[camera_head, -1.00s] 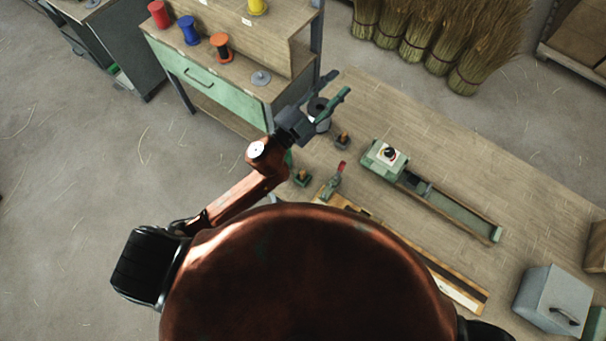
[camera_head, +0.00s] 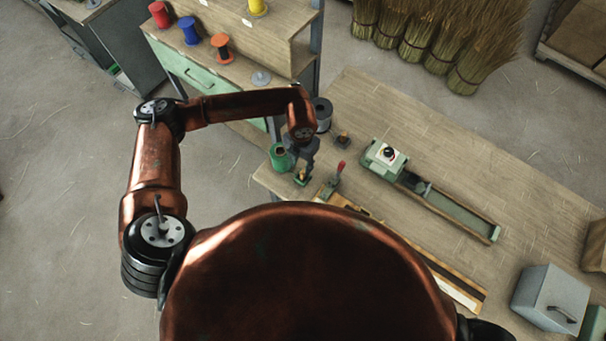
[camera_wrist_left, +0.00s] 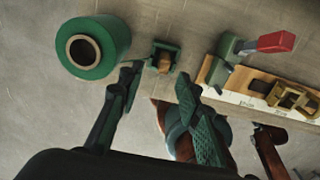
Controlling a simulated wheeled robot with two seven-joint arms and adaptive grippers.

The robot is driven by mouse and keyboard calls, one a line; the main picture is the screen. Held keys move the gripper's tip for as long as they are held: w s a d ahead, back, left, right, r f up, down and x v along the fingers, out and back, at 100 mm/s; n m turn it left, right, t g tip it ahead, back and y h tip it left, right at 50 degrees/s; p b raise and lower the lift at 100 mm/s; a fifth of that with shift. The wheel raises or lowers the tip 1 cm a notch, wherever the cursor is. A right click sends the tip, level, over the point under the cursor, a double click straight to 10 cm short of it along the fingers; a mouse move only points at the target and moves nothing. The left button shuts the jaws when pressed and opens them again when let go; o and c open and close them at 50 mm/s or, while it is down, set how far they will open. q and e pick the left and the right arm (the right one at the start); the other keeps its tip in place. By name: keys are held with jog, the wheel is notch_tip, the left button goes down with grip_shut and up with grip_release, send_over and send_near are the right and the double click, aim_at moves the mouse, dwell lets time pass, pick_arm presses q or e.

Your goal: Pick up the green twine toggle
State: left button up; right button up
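A small green block with a wooden piece in it, which looks like the green twine toggle in its holder, (camera_head: 302,179) stands near the left end of the workbench. It also shows in the left wrist view (camera_wrist_left: 163,58), just beyond the fingertips. My left gripper (camera_head: 301,167) points down over it. In the left wrist view my left gripper (camera_wrist_left: 157,77) is open, with its two fingers apart and nothing between them. The block lies ahead of the gap, with no visible contact. My right gripper is not in view.
A green twine spool (camera_wrist_left: 93,47) stands just left of the block. A red-handled clamp (camera_wrist_left: 252,52) and a ruled wooden strip (camera_wrist_left: 242,84) lie to its right. A dark spool (camera_head: 322,114) and a second small holder (camera_head: 342,141) stand behind. A shelf (camera_head: 283,53) rises beyond.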

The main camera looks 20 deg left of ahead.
aim_at(303, 172)
pick_arm(q)
jog(key=f, duration=0.4)
jog(key=f+p, duration=0.1)
jog(key=f, duration=0.1)
jog(key=shift+d+f, duration=0.25)
jog(key=shift+f, duration=0.1)
jog(key=shift+c, duration=0.5)
grip_shut()
